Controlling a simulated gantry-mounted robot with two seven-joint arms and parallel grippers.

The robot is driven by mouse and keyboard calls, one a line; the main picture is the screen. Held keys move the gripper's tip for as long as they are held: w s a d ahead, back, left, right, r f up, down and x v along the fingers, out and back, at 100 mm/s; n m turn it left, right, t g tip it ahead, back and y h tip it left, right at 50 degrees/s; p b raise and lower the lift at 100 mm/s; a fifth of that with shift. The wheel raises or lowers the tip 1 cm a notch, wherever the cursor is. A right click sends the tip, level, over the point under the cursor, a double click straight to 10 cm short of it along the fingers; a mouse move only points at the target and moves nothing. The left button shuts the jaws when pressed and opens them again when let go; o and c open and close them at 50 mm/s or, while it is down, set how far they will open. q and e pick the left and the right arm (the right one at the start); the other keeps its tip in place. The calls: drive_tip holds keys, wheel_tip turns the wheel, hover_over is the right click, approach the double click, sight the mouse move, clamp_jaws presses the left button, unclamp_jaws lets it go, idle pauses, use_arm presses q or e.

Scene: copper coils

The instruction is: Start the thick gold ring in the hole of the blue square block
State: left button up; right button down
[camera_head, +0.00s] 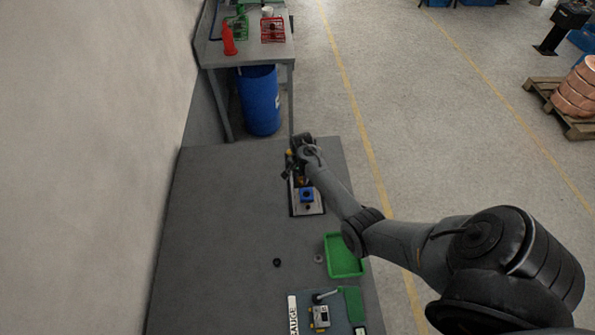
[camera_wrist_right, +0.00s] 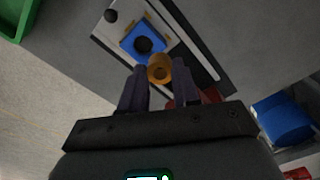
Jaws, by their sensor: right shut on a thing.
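The blue square block (camera_head: 307,195) with a dark round hole sits on a light plate (camera_head: 309,209) on the grey table. In the right wrist view, the blue block (camera_wrist_right: 131,40) lies just beyond my fingertips, its hole facing up. My right gripper (camera_wrist_right: 160,78) is shut on the thick gold ring (camera_wrist_right: 159,66). The ring appears beside the hole's near edge in that view, and I cannot tell its height above the block. In the head view, my right gripper (camera_head: 300,178) is at the far side of the block, and its wrist partly hides it. My left gripper is not in view.
A green tray (camera_head: 343,257) stands at the table's right edge. A black ring (camera_head: 277,262) and a grey ring (camera_head: 318,258) lie nearby. A gauge station (camera_head: 321,315) is at the near edge. The table's left half is clear.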

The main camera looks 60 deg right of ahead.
drive_tip(key=shift+s+a+f, duration=0.15)
drive_tip(key=shift+s+a, duration=0.05)
drive_tip(key=shift+s, duration=0.45)
drive_tip(key=shift+s+d+f, duration=0.1)
drive_tip(key=shift+s+f, duration=0.35)
drive_tip(key=shift+s, duration=0.3)
drive_tip(key=shift+s+f, duration=0.1)
drive_tip(key=shift+f, duration=0.05)
drive_tip(key=shift+f+b, duration=0.4)
drive_tip(key=shift+b, duration=0.05)
wheel_tip(320, 180, down, 2)
drive_tip(key=b, duration=0.3)
drive_tip(key=shift+f, duration=0.25)
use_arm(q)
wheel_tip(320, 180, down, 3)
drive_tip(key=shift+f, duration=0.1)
use_arm(e)
drive_tip(key=shift+r, duration=0.15)
use_arm(q)
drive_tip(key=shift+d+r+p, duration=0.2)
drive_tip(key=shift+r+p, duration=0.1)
drive_tip(key=shift+p, duration=0.2)
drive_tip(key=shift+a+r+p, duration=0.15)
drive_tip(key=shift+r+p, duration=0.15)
